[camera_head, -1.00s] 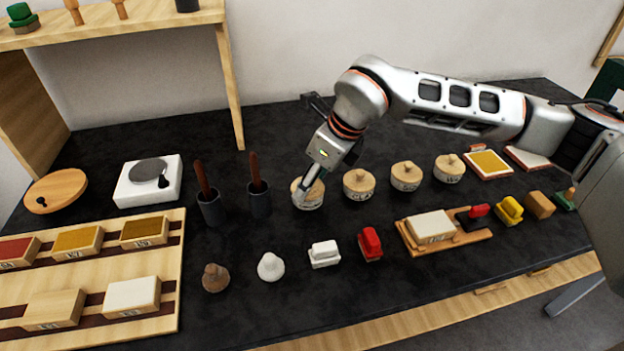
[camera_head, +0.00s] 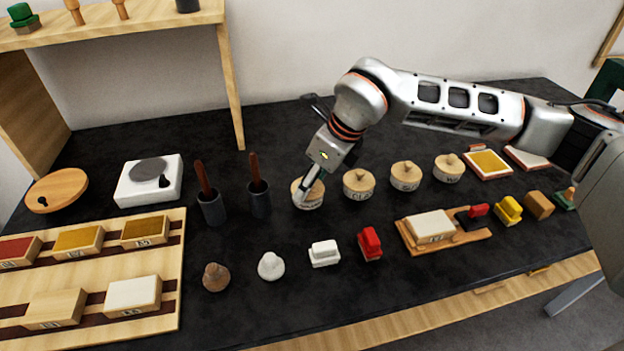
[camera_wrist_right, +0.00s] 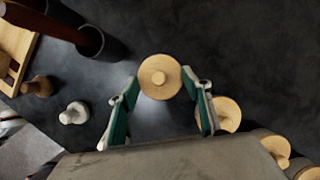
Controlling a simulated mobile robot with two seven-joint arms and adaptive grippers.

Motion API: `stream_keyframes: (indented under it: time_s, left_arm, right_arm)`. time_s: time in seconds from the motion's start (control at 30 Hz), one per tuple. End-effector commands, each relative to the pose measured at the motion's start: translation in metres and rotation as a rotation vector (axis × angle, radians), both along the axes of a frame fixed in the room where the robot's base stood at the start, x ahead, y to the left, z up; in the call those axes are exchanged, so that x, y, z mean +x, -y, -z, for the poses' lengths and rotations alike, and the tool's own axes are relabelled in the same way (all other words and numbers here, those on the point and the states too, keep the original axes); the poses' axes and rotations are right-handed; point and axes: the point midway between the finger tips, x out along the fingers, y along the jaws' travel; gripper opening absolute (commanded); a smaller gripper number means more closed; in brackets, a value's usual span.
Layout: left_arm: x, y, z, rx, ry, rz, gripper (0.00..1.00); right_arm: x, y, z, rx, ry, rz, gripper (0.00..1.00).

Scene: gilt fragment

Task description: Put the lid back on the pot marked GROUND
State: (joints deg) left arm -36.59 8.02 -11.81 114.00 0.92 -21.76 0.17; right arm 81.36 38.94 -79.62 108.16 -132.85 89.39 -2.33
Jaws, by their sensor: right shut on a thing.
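A row of small pale pots with round wooden knobbed lids stands at mid-table; their labels are too small to read surely, so I cannot tell which says GROUND. The leftmost pot (camera_head: 309,203) has its wooden lid (camera_wrist_right: 160,77) on or just over its top; I cannot tell if there is a gap. My right gripper (camera_head: 308,189) is shut on this lid, with its fingers on either side of it in the right wrist view. The other lidded pots (camera_head: 358,186), (camera_head: 405,177) and (camera_head: 448,169) stand to the right. My left gripper is not in view.
Two dark cups with brown-handled tools (camera_head: 211,207), (camera_head: 259,199) stand close left of the leftmost pot. Small stamps and blocks (camera_head: 324,254) lie in front. A wooden rack (camera_head: 90,285) with blocks is at left. The back of the table is mostly clear.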

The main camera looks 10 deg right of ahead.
Motion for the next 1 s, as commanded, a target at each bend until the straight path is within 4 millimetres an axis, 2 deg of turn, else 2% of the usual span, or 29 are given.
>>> stream_keyframes:
  time_s: [0.97,1.0]
  left_arm:
    - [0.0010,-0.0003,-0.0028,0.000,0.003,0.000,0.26]
    - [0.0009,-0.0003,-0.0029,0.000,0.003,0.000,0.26]
  right_arm:
    - [0.0001,0.0000,0.0006,0.000,0.000,0.000,0.34]
    - [0.0001,0.0000,0.0006,0.000,0.000,0.000,0.59]
